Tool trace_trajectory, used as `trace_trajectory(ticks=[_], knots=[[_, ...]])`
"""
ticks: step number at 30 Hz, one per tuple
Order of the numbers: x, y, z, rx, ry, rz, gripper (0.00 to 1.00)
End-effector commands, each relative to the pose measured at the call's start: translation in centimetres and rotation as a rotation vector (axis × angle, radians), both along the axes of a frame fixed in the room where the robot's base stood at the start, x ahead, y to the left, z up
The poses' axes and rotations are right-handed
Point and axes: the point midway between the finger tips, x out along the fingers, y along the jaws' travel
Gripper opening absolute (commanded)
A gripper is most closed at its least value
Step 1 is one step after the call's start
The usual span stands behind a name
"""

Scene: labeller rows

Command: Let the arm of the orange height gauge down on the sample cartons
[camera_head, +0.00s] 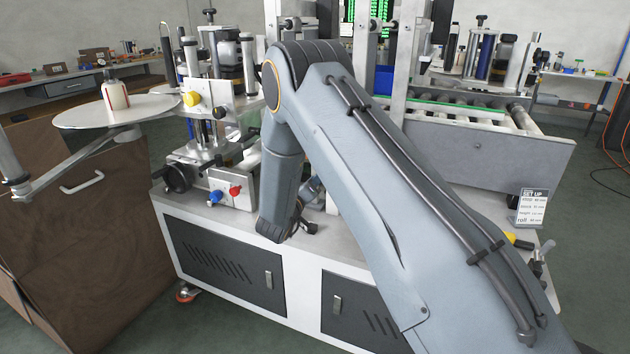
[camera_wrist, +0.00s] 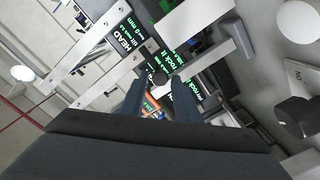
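My gripper (camera_wrist: 160,84) shows in the wrist view with its two dark fingers apart. A small dark round knob (camera_wrist: 157,78) appears between or just beyond the fingertips; I cannot tell whether they touch it. A small orange part (camera_wrist: 150,104) with green beside it shows below, between the fingers; I cannot tell whether it belongs to the height gauge. In the head view my arm covers the middle of the machine, and neither the orange height gauge nor the sample cartons can be made out.
The labelling machine's white bench (camera_head: 240,222) stands in front of me. A roller conveyor (camera_head: 470,110) lies at the right, with a set-up card (camera_head: 531,206) near its front. A round disc (camera_head: 75,113) holding a bottle (camera_head: 114,95) is at the left. Metal bars (camera_wrist: 95,45) cross the wrist view.

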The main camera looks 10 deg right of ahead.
Motion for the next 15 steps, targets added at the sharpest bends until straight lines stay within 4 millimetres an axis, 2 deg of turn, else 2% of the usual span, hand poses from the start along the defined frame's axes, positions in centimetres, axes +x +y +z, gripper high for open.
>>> trace_trajectory(ticks=[1, 3, 8, 15], knots=[[0.0, 0.0, 0.0, 0.000, 0.000, 0.000, 0.20], [0.0, 0.0, 0.0, 0.000, 0.000, 0.000, 0.09], [0.0, 0.0, -0.2, 0.000, 0.000, 0.000, 0.09], [0.0, 0.1, -3.3, 0.000, 0.001, 0.001, 0.09]])
